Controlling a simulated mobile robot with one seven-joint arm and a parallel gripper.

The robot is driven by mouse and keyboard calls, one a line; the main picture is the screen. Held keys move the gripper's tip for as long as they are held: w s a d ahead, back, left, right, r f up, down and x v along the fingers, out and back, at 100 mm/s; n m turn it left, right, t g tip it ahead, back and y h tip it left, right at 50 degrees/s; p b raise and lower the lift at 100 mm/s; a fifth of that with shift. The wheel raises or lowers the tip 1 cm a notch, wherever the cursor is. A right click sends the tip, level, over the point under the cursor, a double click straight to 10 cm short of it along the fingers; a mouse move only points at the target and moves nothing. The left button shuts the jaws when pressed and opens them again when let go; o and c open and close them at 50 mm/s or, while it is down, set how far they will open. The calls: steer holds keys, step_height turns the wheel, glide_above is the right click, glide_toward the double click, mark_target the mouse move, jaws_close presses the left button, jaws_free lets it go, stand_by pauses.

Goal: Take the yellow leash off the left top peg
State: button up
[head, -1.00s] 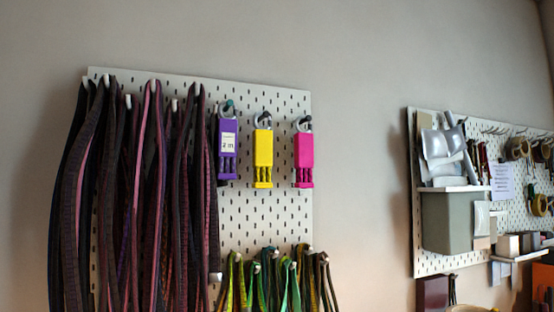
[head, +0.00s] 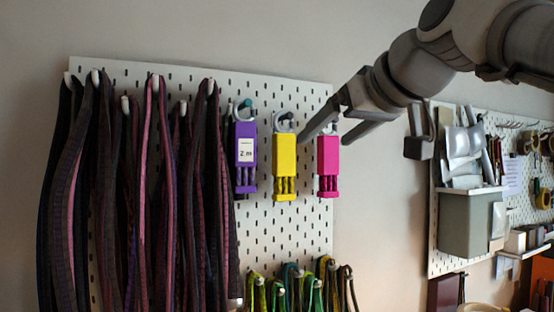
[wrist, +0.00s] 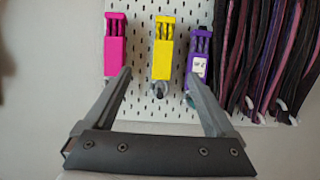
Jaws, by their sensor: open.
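The yellow leash (head: 285,155) hangs by a grey ring at its top from the middle of three upper pegs. A purple leash (head: 245,158) with a white label hangs left of it, and a pink leash (head: 328,162) hangs right of it. In the wrist view, turned upside down, the yellow leash (wrist: 162,50) shows between the finger lines, with the pink and purple ones near the two fingertips. My gripper (head: 324,138) is open and empty, its fingers in front of the board near the pink leash and the yellow leash's right side. The pink leash's top is partly hidden.
Long dark and purple cords (head: 155,190) hang on the left of the white pegboard (head: 300,230). Several green and brown loops (head: 300,290) hang below. A second pegboard with a grey bin (head: 465,222) is at right. Bare board lies beneath the three leashes.

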mark_target(287, 163)
steer(key=x, duration=0.4)
steer(key=p+x, duration=0.1)
steer(key=x, duration=0.3)
steer(key=r+p+x, duration=0.1)
steer(key=x, duration=0.3)
steer(key=shift+a, duration=0.1)
steer(key=shift+a+p+x, duration=0.1)
steer(key=shift+p+x, duration=0.4)
steer(key=shift+x, duration=0.9)
steer(key=shift+a+p+x, duration=0.15)
steer(key=shift+p+x, duration=0.3)
steer(key=shift+x, duration=0.95)
steer(key=shift+s, duration=0.2)
jaws_close()
